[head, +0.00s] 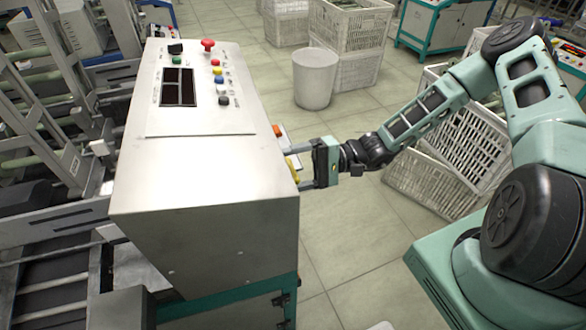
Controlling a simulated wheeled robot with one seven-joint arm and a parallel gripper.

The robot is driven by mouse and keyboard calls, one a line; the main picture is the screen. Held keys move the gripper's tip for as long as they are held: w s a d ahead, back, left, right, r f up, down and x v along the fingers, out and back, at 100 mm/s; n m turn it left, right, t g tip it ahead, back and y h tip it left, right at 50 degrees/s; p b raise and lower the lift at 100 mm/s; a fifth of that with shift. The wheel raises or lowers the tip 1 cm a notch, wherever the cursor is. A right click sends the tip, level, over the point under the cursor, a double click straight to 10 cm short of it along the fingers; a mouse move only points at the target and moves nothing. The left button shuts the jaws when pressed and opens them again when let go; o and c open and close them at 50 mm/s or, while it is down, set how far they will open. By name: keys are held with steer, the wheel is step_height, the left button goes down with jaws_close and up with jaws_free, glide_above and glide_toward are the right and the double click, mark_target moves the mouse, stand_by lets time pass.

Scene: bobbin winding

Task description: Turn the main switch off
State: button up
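A grey metal control cabinet (215,175) stands left of centre. On its right side face, seen edge-on, a yellow part (293,170) and an orange-red part (277,131) stick out. Which of them is the main switch I cannot tell. My gripper (291,167) is at this side face, pointing left. Its two fingers are spread apart, with the yellow part between or just behind them. The gap looks open, but the cabinet edge partly hides the fingertips and any contact.
The cabinet's top panel carries a red mushroom button (208,45), a black knob (175,48) and several coloured buttons. A white bin (313,80) and white crates (465,140) stand behind and right. Machinery (60,150) fills the left. Floor is clear right of the cabinet.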

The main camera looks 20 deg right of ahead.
steer(key=shift+d, duration=0.1)
steer(key=d, duration=0.8)
steer(key=shift+s+d, duration=0.4)
steer(key=shift+s, duration=0.1)
